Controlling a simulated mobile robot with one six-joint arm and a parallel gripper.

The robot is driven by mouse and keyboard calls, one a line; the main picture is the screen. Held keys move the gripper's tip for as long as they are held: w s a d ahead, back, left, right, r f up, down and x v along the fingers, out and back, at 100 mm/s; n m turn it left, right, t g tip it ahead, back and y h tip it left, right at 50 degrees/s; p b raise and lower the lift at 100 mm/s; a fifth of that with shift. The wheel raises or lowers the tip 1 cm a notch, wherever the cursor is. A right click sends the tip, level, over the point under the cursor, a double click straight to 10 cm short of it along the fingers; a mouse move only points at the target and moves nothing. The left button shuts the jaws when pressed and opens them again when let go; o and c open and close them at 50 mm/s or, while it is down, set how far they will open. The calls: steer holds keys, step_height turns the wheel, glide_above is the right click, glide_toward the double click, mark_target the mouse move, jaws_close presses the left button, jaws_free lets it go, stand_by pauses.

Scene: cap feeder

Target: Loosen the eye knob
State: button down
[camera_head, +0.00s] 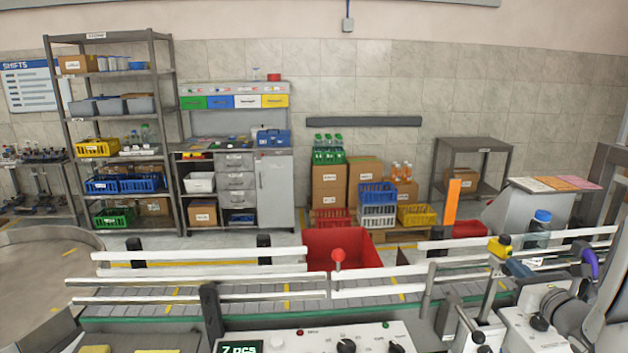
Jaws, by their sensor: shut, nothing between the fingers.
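The yellow and black eye (500,246) sits on top of a slanted metal post (489,296) at the right, beside the conveyor rails. A small dark blue-grey part (518,268) shows just below and right of the eye. I cannot tell for sure which part is its knob. My arm comes in from the lower right. My gripper (547,297), at its dark end, seems to be right of the post and apart from it. It is shut and empty. Its fingertips are hard to make out against the grey arm parts.
White guide rails (200,270) run along the conveyor (250,300). A red-topped post (338,257) stands at the rail. A control panel (315,338) fills the front. A red bin (330,243) stands behind the conveyor.

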steer(key=shift+d+f+b, duration=0.1)
steer(key=shift+d+b, duration=0.25)
steer(key=shift+b, duration=0.6)
stand_by(0.3)
steer(key=shift+d+r, duration=0.15)
steer(key=shift+r, duration=0.25)
steer(key=s, duration=0.6)
steer(key=shift+d, duration=0.25)
